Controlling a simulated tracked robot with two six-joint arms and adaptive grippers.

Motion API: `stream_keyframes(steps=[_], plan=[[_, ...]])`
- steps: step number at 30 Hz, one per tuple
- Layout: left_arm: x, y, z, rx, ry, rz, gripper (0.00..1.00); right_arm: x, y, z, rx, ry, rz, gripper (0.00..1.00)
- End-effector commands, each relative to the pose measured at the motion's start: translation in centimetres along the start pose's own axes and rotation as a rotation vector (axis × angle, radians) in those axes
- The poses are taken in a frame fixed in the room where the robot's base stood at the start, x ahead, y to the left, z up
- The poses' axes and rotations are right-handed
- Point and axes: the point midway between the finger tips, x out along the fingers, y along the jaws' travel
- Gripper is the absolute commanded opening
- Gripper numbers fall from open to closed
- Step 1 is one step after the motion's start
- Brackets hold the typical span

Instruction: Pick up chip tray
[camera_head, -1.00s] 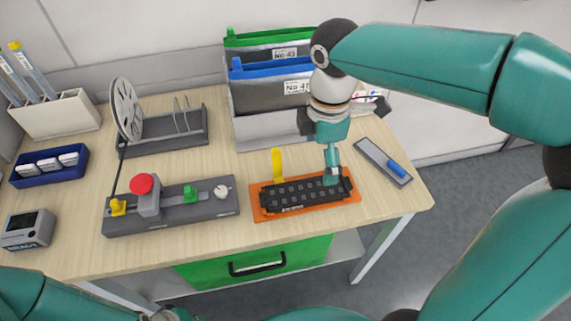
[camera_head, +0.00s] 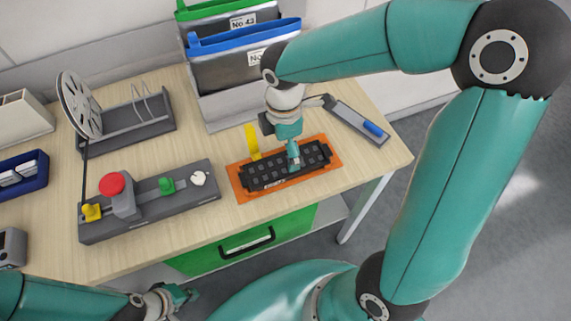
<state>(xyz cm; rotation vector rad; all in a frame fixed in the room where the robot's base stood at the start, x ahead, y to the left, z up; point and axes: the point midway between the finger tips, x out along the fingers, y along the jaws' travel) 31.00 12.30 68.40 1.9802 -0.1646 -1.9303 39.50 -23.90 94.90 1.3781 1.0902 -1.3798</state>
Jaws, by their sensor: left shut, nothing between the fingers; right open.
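The chip tray (camera_head: 265,175) is a flat black tray with rows of small grey squares. It lies on an orange mat (camera_head: 243,197) near the table's front right. My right gripper (camera_head: 294,165) points down from above at the right half of the tray. It is open, and its fingers hide a small part of the tray; I cannot tell whether they touch it. My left gripper (camera_head: 180,296) is at the bottom edge, in front of the table and well away from the tray. It is shut and empty.
A yellow upright piece (camera_head: 252,141) stands at the mat's back edge. A control block with a red button (camera_head: 111,184) is left of the mat. Grey bins with blue and green rims (camera_head: 245,38) stand behind. A grey holder with a blue piece (camera_head: 373,129) lies at the right.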

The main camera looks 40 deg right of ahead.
Motion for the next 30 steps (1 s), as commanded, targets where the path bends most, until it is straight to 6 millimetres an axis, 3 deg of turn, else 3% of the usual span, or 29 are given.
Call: stream_keyframes(steps=[5, 15, 23, 30], plan=[[-0.1, 0.0, 0.0, 0.000, 0.000, 0.000, 0.00, 1.0, -0.1, 0.2, 0.002, 0.000, -0.002, 1.00], [-0.3, 0.1, 0.0, 0.000, 0.000, 0.000, 0.00, 5.2, -0.5, 0.7, 0.000, 0.000, -0.002, 1.00], [-0.3, 0.1, 0.0, 0.000, 0.000, 0.000, 0.00, 5.5, -0.5, 0.7, 0.001, 0.002, 0.000, 1.00], [-0.3, 0.1, 0.0, 0.000, 0.000, 0.000, 0.00, 5.5, -0.5, 0.7, 0.001, 0.002, 0.001, 0.63]])
